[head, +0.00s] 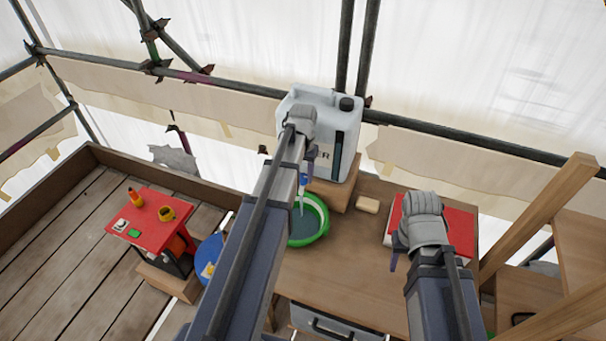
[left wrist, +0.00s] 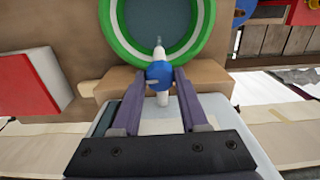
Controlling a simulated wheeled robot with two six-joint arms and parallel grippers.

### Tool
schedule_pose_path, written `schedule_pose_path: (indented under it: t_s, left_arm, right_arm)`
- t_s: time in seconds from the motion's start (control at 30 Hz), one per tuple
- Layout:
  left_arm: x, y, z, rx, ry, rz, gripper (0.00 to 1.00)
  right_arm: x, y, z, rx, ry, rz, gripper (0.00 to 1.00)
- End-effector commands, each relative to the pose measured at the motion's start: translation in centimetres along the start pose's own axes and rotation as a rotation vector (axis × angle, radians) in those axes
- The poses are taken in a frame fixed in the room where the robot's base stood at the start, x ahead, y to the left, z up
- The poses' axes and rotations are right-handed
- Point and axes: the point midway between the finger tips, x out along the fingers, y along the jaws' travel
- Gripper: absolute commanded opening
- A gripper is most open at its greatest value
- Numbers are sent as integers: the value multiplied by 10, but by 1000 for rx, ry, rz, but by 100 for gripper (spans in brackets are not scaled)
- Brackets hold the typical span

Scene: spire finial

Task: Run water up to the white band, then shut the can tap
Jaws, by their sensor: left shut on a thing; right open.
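A white water can (head: 330,112) stands on a wooden block, with a dark strip down its front. Its tap has a blue knob (left wrist: 159,73) and a white spout. My left gripper (left wrist: 159,80) is shut on the knob; it also shows at the can's front in the head view. A pale thin stream (head: 301,203) seems to run from the spout into the green basin (head: 325,232). The basin holds grey-blue water (left wrist: 150,22), with the white band (left wrist: 116,16) showing between the water and the green rim. My right gripper (head: 394,262) is open and empty above the table.
The wooden table (head: 345,270) has a tan block (head: 368,205) and a red-topped item (head: 459,226) at right. A red stool (head: 150,222) with small objects and a blue round thing (head: 209,252) stand left. Wooden posts (head: 540,210) rise at right.

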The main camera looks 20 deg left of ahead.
Motion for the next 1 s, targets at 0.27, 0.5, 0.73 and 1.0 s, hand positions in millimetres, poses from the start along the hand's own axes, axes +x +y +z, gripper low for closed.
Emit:
schedule_pose_path:
  t_s: [0.27,0.5,0.73,1.0]
  left_arm:
    - [0,0,0,25,-1,0,0]
    - [0,0,0,25,-1,0,0]
    - [0,0,0,25,0,0,62]
    - [0,0,0,24,0,0,73]
  right_arm:
    - [0,0,0,0,0,0,50]
    - [0,0,0,0,0,0,50]
    - [0,0,0,0,0,0,50]
    - [0,0,0,0,0,0,50]
